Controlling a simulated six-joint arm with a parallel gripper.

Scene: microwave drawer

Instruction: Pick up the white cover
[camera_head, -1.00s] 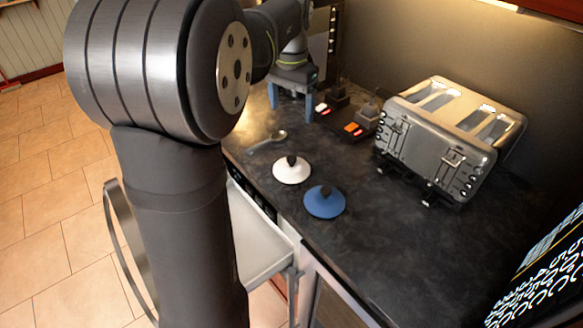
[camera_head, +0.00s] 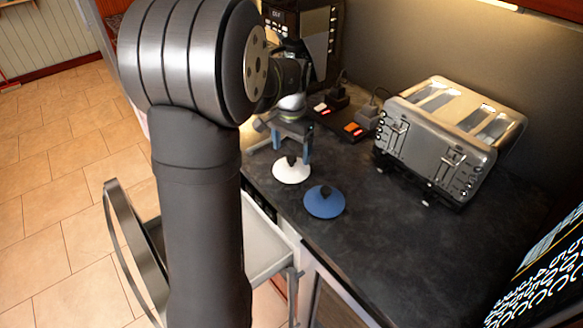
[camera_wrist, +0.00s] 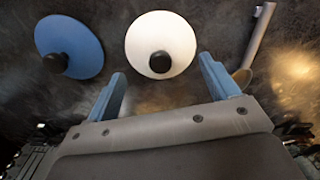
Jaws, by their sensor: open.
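The white cover (camera_head: 291,172) is a round, shallow disc with a black knob, lying on the dark counter. In the wrist view the white cover (camera_wrist: 172,36) lies just beyond the fingertips, roughly centred between them. My gripper (camera_head: 290,150) has blue fingers and is open and empty. It is above and behind the cover in the head view, apart from its knob. In the wrist view its two fingers (camera_wrist: 163,72) are spread wide with nothing between them.
A blue cover (camera_head: 324,203) with a black knob lies close by. A spoon-like utensil (camera_wrist: 258,35) lies beside the white cover. A silver toaster (camera_head: 445,135) stands to the right. An open drawer (camera_head: 266,240) is below the counter edge.

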